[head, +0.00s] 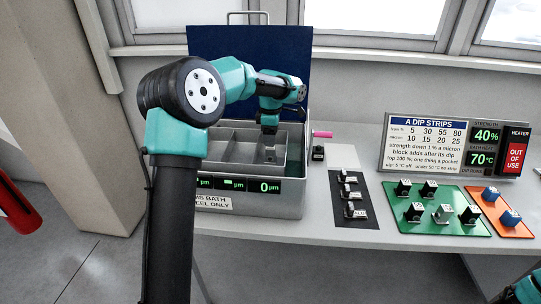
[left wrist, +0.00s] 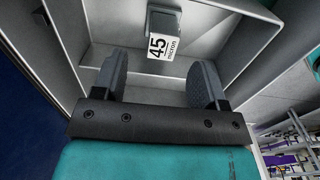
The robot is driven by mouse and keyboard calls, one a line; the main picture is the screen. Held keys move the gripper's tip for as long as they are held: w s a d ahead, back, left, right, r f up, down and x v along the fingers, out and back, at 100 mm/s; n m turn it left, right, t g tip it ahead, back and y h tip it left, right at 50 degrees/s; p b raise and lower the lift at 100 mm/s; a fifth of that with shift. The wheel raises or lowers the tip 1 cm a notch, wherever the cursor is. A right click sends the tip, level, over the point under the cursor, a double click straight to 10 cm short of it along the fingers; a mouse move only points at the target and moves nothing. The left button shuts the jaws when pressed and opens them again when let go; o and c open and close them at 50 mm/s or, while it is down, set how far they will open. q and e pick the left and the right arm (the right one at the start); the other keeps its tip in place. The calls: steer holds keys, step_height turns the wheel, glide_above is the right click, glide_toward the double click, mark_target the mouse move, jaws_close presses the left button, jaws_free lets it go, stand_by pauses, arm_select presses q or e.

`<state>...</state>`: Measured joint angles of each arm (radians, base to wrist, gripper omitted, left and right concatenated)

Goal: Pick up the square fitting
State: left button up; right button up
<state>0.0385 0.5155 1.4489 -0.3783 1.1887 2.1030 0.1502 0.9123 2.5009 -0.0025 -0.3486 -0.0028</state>
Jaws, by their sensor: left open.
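A small square grey fitting (left wrist: 165,20) with a white "45 micron" label sits in a pocket of the grey bath (head: 290,205). It also shows small in the head view (head: 270,155), below my left gripper. My left gripper (left wrist: 160,62) is open and points down into the pocket. In the left wrist view the fitting lies beyond the fingertips, not between them, and its upper edge is near the picture's top. The gripper also shows in the head view (head: 269,130), partly dark against the bath.
The bath's pocket walls (left wrist: 240,60) rise close around the gripper, and a blue lid (head: 290,50) stands behind. To the right are a black mat (head: 347,208), a green mat (head: 410,227) and an orange mat (head: 490,225) with small blocks, and a sign (head: 428,148).

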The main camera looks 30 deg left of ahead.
mark_target(271, 154)
arm_select(q)
steer(key=shift+f, duration=0.1)
steer(key=shift+s+f, duration=0.15)
steer(key=shift+f, duration=2.35)
steer(key=shift+c, duration=0.3)
steer(key=c, duration=1.1)
